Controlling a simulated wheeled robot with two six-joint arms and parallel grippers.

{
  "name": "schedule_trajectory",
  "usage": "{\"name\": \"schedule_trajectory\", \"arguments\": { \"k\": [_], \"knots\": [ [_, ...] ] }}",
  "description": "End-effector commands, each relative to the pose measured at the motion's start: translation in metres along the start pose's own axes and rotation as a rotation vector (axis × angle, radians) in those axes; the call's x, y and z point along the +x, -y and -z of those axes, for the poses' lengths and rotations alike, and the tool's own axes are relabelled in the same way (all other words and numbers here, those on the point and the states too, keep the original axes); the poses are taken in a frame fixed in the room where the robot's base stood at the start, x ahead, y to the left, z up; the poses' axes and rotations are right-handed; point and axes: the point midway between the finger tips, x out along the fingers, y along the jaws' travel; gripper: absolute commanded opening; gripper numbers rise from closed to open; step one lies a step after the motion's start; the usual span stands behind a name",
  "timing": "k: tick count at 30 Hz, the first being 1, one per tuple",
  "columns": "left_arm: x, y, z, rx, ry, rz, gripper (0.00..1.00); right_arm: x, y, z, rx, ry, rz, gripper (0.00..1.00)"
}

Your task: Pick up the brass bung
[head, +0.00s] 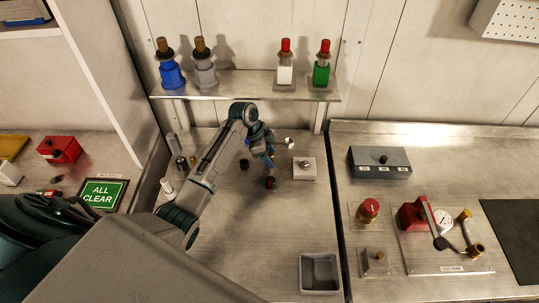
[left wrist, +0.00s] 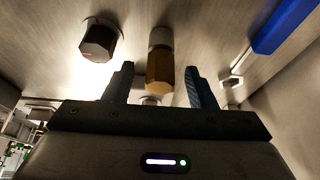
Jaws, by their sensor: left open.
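The brass bung (left wrist: 160,72) is a hexagonal brass-coloured piece with a pale grey cylindrical part beyond it. In the left wrist view it shows between the two fingers of my left gripper (left wrist: 160,88), with a gap on each side. The fingers are open and not closed on it. In the head view my left gripper (head: 270,163) is low over the middle bench, left of a small white block with a knob (head: 304,171). I cannot make out the brass bung clearly there. My right gripper is not in view.
A blue bar (left wrist: 285,25) is at the upper right. A grey tray (head: 320,290) sits at the bench front. A shelf (head: 245,93) with several bottles is behind. The front bench middle is clear.

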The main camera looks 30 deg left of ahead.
Motion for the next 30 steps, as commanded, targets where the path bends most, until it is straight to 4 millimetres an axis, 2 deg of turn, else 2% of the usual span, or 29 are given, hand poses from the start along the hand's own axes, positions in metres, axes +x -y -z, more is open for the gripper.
{"name": "schedule_trajectory", "arguments": {
  "k": [8, 11, 15, 16, 25, 30],
  "knots": [
    [0.006, 0.000, -0.001, 0.001, 0.001, 0.002, 0.51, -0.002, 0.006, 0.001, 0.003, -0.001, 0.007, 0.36],
    [0.005, 0.000, -0.001, 0.001, 0.001, 0.002, 0.35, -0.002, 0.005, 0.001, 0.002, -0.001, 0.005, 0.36],
    [0.005, 0.000, -0.001, 0.001, 0.001, 0.002, 0.08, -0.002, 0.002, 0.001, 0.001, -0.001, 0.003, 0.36],
    [0.005, 0.000, -0.001, 0.001, 0.001, 0.002, 0.05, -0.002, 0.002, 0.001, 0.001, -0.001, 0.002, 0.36],
    [0.004, 0.001, 0.000, 0.001, 0.000, 0.002, 0.05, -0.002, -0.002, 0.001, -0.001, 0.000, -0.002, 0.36],
    [-0.006, 0.001, 0.005, 0.002, 0.000, 0.003, 0.05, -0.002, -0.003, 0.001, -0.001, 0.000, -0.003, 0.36]
  ]
}}
